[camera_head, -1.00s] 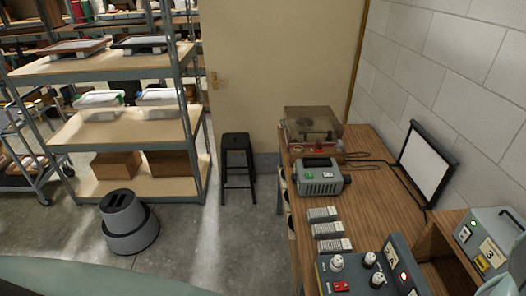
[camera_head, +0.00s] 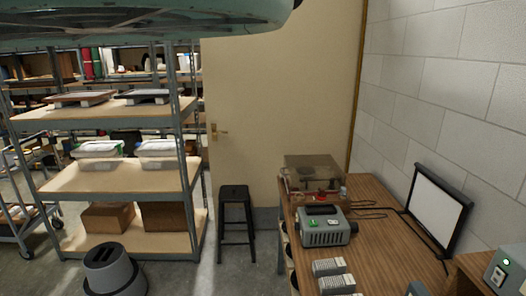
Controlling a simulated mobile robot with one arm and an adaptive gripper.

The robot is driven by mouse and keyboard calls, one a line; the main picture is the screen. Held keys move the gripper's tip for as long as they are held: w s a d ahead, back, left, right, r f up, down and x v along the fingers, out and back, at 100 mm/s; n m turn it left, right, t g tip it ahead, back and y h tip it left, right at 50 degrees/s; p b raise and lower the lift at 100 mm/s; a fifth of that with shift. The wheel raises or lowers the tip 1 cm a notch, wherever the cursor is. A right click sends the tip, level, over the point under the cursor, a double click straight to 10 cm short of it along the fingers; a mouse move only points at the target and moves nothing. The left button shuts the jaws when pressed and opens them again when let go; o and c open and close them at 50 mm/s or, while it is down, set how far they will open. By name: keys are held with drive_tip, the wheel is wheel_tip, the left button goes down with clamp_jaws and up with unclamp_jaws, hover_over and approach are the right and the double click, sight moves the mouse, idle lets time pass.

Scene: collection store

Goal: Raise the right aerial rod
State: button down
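I cannot make out any aerial rod in this view. A grey device (camera_head: 325,228) with a green button and a dark slot on top stands on the wooden bench (camera_head: 385,262) at the right. Behind it is a record-player-like unit (camera_head: 313,172) under a clear brownish cover. At the lower right edge, part of another grey device (camera_head: 508,270) with a green light shows, cut off by the frame. My gripper is not in view. A pale green rounded part, probably of my arm, crosses the top left.
A black stool (camera_head: 236,195) stands before a beige door (camera_head: 280,110). Metal shelving (camera_head: 110,180) with lidded boxes and cartons fills the left. A grey step stool (camera_head: 112,270) is on the floor. A framed white panel (camera_head: 436,207) leans near the block wall.

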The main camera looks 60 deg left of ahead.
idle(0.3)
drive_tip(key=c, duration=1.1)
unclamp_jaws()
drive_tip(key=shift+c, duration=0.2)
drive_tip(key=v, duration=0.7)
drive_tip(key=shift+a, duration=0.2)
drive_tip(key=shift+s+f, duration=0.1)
